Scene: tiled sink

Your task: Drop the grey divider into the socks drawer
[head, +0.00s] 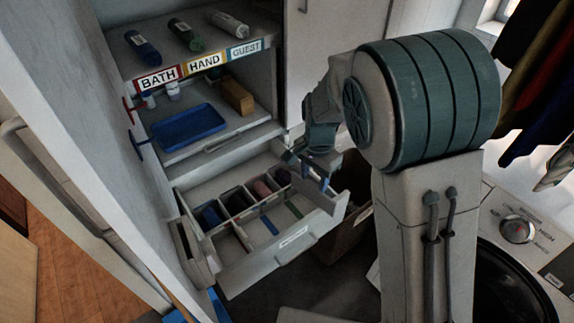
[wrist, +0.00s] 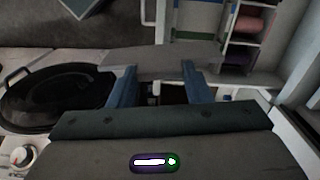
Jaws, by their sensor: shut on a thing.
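The socks drawer (head: 262,268) is pulled open at the bottom of the cabinet in the head view. Thin dividers split part of it into compartments with dark and pink rolled socks. My gripper (head: 308,170) is over the drawer's right rear part. In the wrist view, my gripper (wrist: 160,80) is shut on the flat grey divider (wrist: 160,58), which spans past both blue fingers. Drawer compartments with rolls show at the upper right there.
Above the drawer, a shelf holds a blue tray (head: 188,127) and a tan block (head: 238,96). A higher shelf labelled BATH, HAND, GUEST holds several rolled towels. An open cabinet door (head: 75,110) stands left. A washing machine (head: 520,240) stands right. A brown box is beside the drawer.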

